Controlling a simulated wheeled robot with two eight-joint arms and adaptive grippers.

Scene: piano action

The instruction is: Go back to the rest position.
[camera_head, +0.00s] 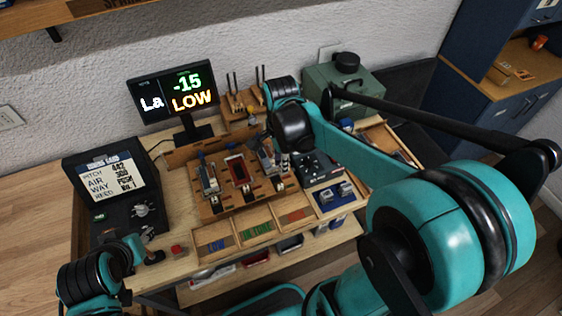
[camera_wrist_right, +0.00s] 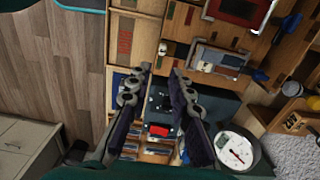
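My right arm reaches across the head view from the right, and its gripper (camera_head: 272,158) is over the right part of the wooden work fixture (camera_head: 212,208). In the right wrist view the two fingers of my right gripper (camera_wrist_right: 160,72) stand apart with nothing held between them. A dark unit with a red part (camera_wrist_right: 158,130) shows behind the gap, at a depth I cannot judge. My left gripper (camera_head: 150,253) is low at the left in the head view, beside a red button (camera_head: 177,249). Its fingers are too small and partly hidden to tell their opening.
A display (camera_head: 178,101) reads "La -15 LOW". A dark console with a screen (camera_head: 110,180) stands at the left. Labelled trays (camera_head: 254,231) line the bench front. A green box (camera_head: 342,92) stands at the back right. A round white dial (camera_wrist_right: 236,150) shows in the wrist view.

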